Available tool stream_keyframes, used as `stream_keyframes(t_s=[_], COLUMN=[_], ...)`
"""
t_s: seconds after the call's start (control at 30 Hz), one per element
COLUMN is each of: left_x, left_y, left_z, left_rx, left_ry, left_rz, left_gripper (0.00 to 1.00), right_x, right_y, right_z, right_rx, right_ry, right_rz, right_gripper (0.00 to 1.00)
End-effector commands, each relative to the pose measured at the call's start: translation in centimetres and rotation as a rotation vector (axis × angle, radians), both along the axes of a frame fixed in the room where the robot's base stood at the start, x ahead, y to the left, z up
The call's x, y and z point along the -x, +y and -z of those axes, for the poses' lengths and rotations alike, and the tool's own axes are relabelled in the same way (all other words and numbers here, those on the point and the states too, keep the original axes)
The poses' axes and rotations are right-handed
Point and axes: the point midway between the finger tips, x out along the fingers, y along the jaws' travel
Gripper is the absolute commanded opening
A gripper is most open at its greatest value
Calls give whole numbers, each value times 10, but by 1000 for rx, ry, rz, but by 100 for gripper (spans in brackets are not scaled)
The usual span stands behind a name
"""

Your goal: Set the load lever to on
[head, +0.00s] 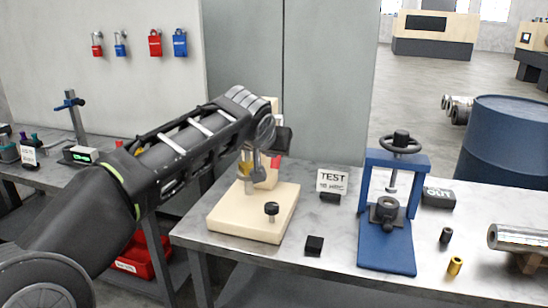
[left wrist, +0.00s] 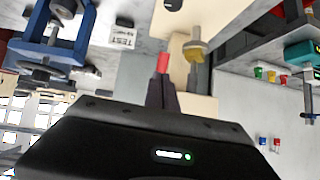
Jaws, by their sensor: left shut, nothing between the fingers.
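A cream bench tester with a broad base (head: 233,222) stands on the metal table, partly hidden behind my left arm. A small red piece, apparently the load lever's grip (head: 275,161), shows at the tester's right side. It also shows in the left wrist view (left wrist: 163,62). Which setting the lever is at cannot be told. My left gripper (left wrist: 162,82) is shut and empty, its dark fingertips right by the red piece; whether they touch is unclear. In the head view, my wrist hides most of the fingers. A brass-coloured part (left wrist: 195,50) sits beside the red piece. My right gripper is not in view.
A TEST card (head: 332,181) and a small black block (head: 314,245) stand right of the tester. Farther right are a blue screw press (head: 388,257), an OUT block (head: 438,195), small cylinders and a metal tube (head: 518,238). A black knob (head: 271,209) rises from the tester's base.

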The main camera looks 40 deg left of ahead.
Motion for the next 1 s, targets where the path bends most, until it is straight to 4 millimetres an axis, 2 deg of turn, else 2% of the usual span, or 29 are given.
stream_keyframes(t_s=[0.1,0.3,1.0], left_x=[18,35,37], left_y=[-9,-17,-18], left_z=[-16,-30,-32], left_rx=[0,0,0], left_ry=[-4,-2,-1], left_rz=[2,1,1], left_gripper=[0,0,0], right_x=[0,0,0], right_y=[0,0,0], right_z=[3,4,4], right_rx=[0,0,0], right_ry=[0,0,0], right_rz=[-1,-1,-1], right_gripper=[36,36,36])
